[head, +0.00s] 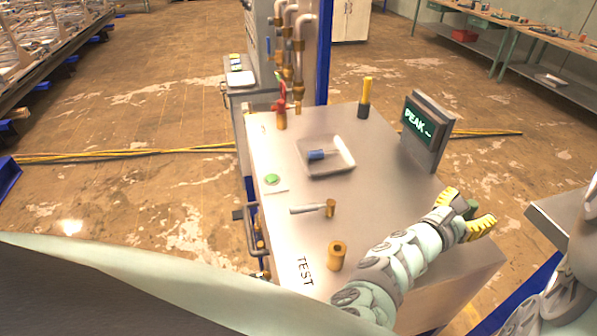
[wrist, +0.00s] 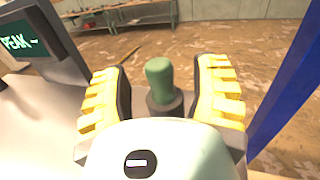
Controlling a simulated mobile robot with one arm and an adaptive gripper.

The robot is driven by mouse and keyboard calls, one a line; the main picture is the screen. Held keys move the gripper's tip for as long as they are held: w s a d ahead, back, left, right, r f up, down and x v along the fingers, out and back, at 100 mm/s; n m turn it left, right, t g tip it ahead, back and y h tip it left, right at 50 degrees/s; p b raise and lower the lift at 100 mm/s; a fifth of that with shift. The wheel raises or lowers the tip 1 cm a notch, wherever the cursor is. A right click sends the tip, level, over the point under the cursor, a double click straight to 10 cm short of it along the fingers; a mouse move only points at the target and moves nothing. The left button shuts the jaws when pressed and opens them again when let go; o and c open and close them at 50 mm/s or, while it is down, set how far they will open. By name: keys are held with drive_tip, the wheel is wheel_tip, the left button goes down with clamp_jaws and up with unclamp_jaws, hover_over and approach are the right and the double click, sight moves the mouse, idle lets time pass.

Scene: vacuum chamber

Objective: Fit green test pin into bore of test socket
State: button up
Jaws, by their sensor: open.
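The green test pin (wrist: 160,82), with a rounded green head above a dark lower part, stands between the two yellow ribbed fingers of my open gripper (wrist: 163,90) in the wrist view. Gaps show on both sides of it. In the head view my gripper (head: 467,212) is at the right edge of the steel bench, and a bit of the green pin (head: 473,207) shows between the fingers. What the pin rests on is hidden. The likely test socket, a brass cylinder with a dark bore (head: 337,247), stands upright near the TEST lettering at the front.
The steel bench top (head: 305,222) also holds a display reading PEAK (head: 424,128), a tray with a blue-ended item (head: 326,170), a yellow-and-black upright item (head: 365,98), a brass-ended handle (head: 314,209) and a green button (head: 272,179). Pipes rise behind it.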

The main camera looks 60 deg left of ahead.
drive_tip(key=shift+w, duration=0.3)
drive_tip(key=shift+o, duration=0.2)
clamp_jaws()
